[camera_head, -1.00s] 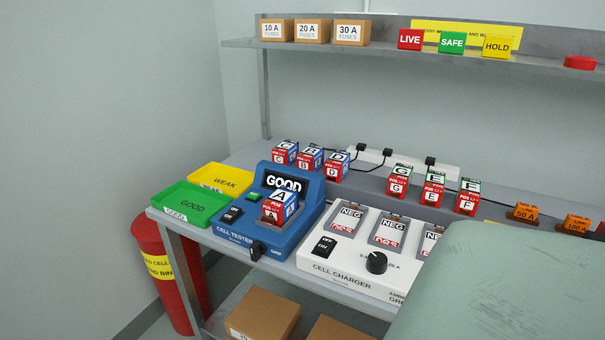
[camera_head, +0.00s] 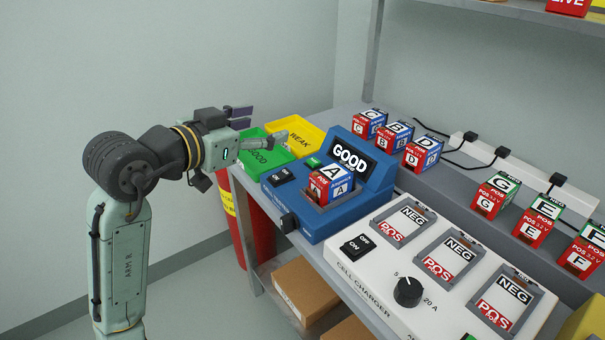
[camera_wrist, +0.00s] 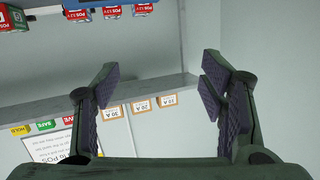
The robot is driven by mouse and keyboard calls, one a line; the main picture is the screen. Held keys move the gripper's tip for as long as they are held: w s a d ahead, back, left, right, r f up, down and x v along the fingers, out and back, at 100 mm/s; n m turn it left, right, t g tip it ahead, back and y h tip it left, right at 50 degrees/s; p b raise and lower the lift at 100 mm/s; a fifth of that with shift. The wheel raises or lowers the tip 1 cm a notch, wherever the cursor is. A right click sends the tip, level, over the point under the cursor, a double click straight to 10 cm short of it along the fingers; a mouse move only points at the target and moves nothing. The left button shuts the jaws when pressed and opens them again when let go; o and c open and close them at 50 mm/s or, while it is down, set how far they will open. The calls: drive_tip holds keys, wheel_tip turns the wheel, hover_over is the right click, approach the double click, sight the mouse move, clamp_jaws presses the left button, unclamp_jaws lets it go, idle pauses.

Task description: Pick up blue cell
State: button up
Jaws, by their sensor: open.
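The blue cell marked A (camera_head: 331,185), blue and red, sits in the blue cell tester (camera_head: 318,222), whose display reads GOOD. Three more blue and red cells, C (camera_head: 369,125), B (camera_head: 394,136) and D (camera_head: 422,153), stand in a row behind it on the bench. My gripper (camera_head: 256,127) is open and empty, left of the tester and near the green and yellow trays in the picture.
The green GOOD tray (camera_head: 262,158) and yellow WEAK tray (camera_head: 298,136) lie left of the tester. The white cell charger (camera_head: 375,256) has three empty bays. Cells G (camera_head: 493,195), E (camera_head: 538,222) and F (camera_head: 585,250) stand behind it. A red bin (camera_head: 262,235) is below.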

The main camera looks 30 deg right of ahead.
sight(329, 173)
drive_tip(key=s+d+f+g, duration=0.1)
drive_tip(key=d+f, duration=0.1)
drive_tip(key=f, duration=0.1)
drive_tip(key=s+d+f+m+g+y, duration=0.1)
drive_tip(key=s+d+f+g, duration=0.1)
drive_tip(key=d+f, duration=0.1)
drive_tip(key=s+d+f+m+g, duration=0.1)
drive_tip(key=s+d+f+g, duration=0.1)
drive_tip(key=d+f, duration=0.1)
drive_tip(key=shift+y+p, duration=0.35)
drive_tip(key=shift+y, duration=0.05)
drive_tip(key=p+x, duration=0.2)
drive_tip(key=x, duration=0.4)
drive_tip(key=shift+d+f, duration=0.2)
drive_tip(key=shift+r, duration=0.1)
clamp_jaws()
